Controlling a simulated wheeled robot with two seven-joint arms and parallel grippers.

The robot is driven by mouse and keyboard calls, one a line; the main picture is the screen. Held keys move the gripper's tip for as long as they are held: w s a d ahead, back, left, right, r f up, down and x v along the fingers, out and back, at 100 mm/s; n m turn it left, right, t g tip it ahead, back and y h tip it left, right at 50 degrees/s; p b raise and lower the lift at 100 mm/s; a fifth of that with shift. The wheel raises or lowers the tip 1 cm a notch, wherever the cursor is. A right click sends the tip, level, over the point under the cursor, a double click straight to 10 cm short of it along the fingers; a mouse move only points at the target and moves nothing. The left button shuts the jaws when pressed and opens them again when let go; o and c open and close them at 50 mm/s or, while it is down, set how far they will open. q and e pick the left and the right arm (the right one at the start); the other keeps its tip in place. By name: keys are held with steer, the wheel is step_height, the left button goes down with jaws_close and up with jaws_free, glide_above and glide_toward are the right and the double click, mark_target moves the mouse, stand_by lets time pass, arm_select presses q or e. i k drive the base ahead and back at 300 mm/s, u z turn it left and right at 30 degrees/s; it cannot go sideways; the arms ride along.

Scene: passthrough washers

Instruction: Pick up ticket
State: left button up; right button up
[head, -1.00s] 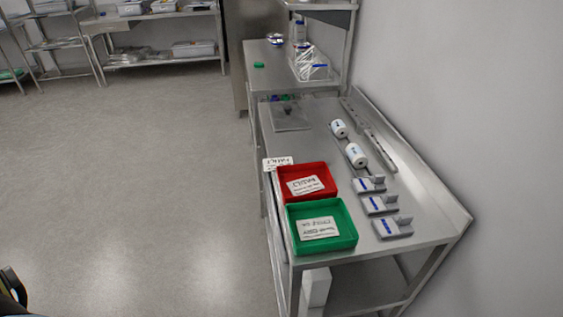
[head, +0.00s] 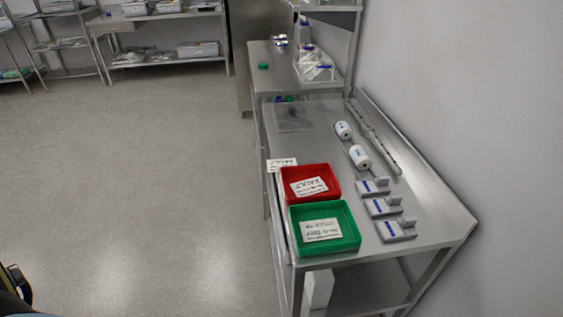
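White tickets with dark handwriting-like marks show in the head view. One ticket (head: 309,187) is at the red tray (head: 330,172), and another ticket (head: 321,230) is at the green tray (head: 350,242). A third white card (head: 281,164) is at the left edge of the steel table, beside the red tray's far corner. The writing is too small to read. Neither gripper can be made out. Only a dark part with a yellowish edge, likely of my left arm, shows at the lower left corner.
The steel table (head: 430,215) stands against the right wall. Several grey blocks with blue labels (head: 384,206) lie right of the trays, with two white rolls (head: 360,157) behind them. A clear sheet (head: 293,118) lies farther back. The floor (head: 140,180) left of the table is clear.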

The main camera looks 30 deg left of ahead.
mark_target(273, 165)
steer(key=u, duration=2.65)
steer(key=i, duration=2.15)
steer(key=z, duration=1.85)
steer(key=i, duration=2.45)
steer(key=z, duration=1.95)
